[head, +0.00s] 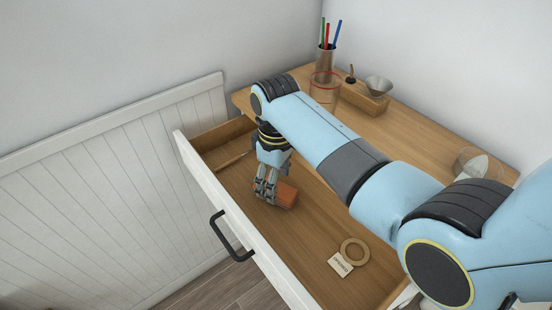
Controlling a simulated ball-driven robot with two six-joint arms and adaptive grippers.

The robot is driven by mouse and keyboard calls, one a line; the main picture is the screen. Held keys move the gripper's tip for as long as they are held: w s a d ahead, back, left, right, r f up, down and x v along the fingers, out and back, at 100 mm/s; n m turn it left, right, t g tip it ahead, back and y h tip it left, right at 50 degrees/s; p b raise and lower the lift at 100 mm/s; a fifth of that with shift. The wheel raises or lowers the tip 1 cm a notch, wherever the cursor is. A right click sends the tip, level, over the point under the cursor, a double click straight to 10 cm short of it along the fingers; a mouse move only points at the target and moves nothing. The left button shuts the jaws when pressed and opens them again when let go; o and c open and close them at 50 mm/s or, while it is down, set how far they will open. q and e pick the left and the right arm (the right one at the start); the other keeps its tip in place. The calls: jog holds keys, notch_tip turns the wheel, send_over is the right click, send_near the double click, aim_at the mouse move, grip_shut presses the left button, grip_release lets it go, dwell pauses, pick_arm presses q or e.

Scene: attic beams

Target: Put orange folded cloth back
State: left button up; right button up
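The orange folded cloth (288,195) lies in the open drawer (318,235), on its wooden floor. My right gripper (267,198) reaches down into the drawer from above, its fingers at the left end of the cloth. The fingers cover part of that end, and I cannot tell whether they grip it or only stand beside it. My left gripper is not in the head view.
A wooden ring (354,252) and a small printed card (340,265) lie in the drawer's near part; a thin stick (231,161) lies at its far end. On the desk top (400,133) stand a pen cup (325,65), a red-rimmed glass (324,92) and a wooden block (364,97) with a funnel.

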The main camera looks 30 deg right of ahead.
notch_tip(320, 180, up, 9)
jog(key=shift+p, duration=0.35)
dwell(0.3)
